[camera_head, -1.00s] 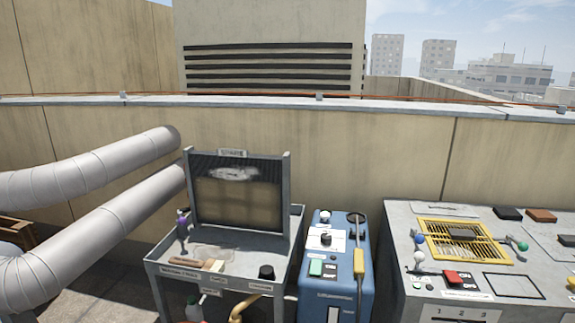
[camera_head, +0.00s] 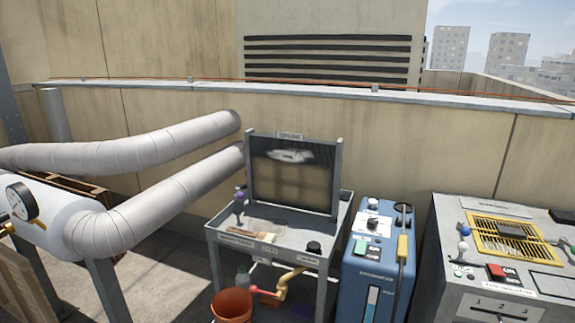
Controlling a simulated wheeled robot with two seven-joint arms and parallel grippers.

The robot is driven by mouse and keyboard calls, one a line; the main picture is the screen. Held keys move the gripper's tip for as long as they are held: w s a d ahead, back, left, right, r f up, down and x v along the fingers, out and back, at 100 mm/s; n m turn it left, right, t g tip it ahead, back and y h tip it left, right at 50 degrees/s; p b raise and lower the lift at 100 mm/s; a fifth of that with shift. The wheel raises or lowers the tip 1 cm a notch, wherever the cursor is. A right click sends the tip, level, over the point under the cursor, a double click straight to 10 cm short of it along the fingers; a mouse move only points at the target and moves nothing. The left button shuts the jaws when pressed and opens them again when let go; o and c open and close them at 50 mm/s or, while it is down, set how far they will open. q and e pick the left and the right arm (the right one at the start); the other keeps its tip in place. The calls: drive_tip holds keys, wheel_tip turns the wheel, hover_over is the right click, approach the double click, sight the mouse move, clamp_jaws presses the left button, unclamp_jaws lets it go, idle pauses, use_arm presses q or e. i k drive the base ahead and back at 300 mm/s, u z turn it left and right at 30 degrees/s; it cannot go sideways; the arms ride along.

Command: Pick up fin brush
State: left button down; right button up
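What looks like the fin brush (camera_head: 242,232), with a brown handle and a pale end, lies near the front left of a grey metal stand (camera_head: 336,222). It is small in this view and its fine detail is hard to tell. A framed coil panel (camera_head: 292,182) stands upright at the back of the stand. A small purple-topped item (camera_head: 239,196) is at the stand's left side, behind the brush. Neither of my grippers is in view.
A black knob (camera_head: 313,247) sits on the stand's front right. An orange bucket (camera_head: 232,305) and a yellow pipe with a red handle (camera_head: 282,286) are below. A blue machine (camera_head: 366,272) and a grey control bench (camera_head: 450,250) stand right. Large ducts (camera_head: 140,150) fill the left.

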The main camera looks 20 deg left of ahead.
sight(264, 236)
drive_tip(key=u, duration=0.5)
drive_tip(key=k, duration=1.2)
drive_tip(key=u, duration=1)
drive_tip(key=i, duration=1.1)
drive_tip(key=z, duration=0.55)
drive_tip(key=i, duration=1.3)
drive_tip(key=z, duration=0.9)
